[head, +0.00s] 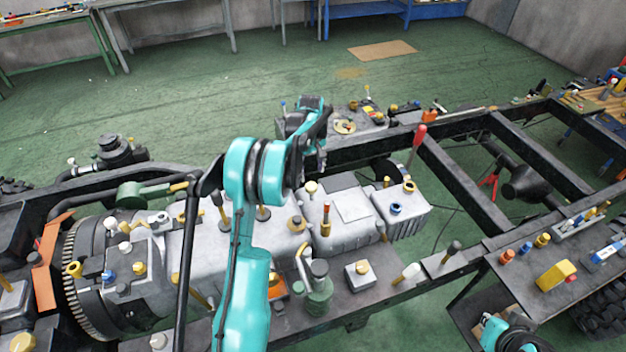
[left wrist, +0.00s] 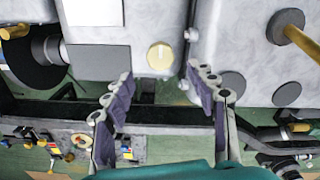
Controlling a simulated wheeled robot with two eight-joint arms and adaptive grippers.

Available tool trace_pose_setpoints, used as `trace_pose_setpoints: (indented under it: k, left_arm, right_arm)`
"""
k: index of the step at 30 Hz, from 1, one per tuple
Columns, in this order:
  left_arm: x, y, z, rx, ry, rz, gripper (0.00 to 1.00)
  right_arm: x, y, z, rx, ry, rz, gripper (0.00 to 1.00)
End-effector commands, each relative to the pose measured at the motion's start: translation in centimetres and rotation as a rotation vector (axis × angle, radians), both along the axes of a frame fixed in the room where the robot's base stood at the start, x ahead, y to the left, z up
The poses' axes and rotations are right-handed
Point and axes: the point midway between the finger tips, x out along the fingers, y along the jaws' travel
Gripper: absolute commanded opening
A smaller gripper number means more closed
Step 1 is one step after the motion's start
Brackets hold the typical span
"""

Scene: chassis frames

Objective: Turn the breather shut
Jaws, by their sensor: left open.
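A round cream-yellow cap, which looks like the breather (head: 311,187), sits on top of the grey gearbox housing (head: 352,205). In the left wrist view the cap (left wrist: 160,56) lies just beyond the fingertips, roughly midway between them. My left gripper (head: 313,168) points down at the far side of the housing, close to the cap. In the left wrist view its two dark pads (left wrist: 160,75) are spread apart with nothing between them. The cap's turn position cannot be told. Only a part of my right arm shows at the lower right, and its gripper is out of view.
Several upright knobs and handles stand around the housing, including a red-topped lever (head: 418,138) and an orange-brown plug (head: 326,213). A dark chassis rail (head: 358,152) runs behind it. A parts tray (head: 366,126) lies beyond the rail. Green floor beyond is open.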

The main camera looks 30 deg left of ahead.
Motion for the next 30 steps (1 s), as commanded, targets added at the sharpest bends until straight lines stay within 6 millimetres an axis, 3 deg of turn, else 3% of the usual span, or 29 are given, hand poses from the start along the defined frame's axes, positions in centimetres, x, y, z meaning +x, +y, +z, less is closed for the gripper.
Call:
trace_pose_setpoints:
  k: [10,22,28,30]
  left_arm:
    - [0.0,0.0,-5.6,0.0,-0.001,-0.002,0.57]
    - [0.0,0.0,-6.5,0.0,-0.001,-0.003,0.57]
    - [0.0,0.0,-6.5,0.0,-0.001,-0.003,0.07]
    - [0.0,0.0,-6.5,0.0,-0.001,-0.003,0.07]
  right_arm:
    - [0.0,0.0,-1.5,0.0,0.0,0.0,0.0]
    - [0.0,0.0,-1.5,0.0,0.0,0.0,0.0]
    - [0.0,0.0,-1.5,0.0,0.0,0.0,0.0]
    - [0.0,0.0,-1.5,0.0,0.0,0.0,0.0]
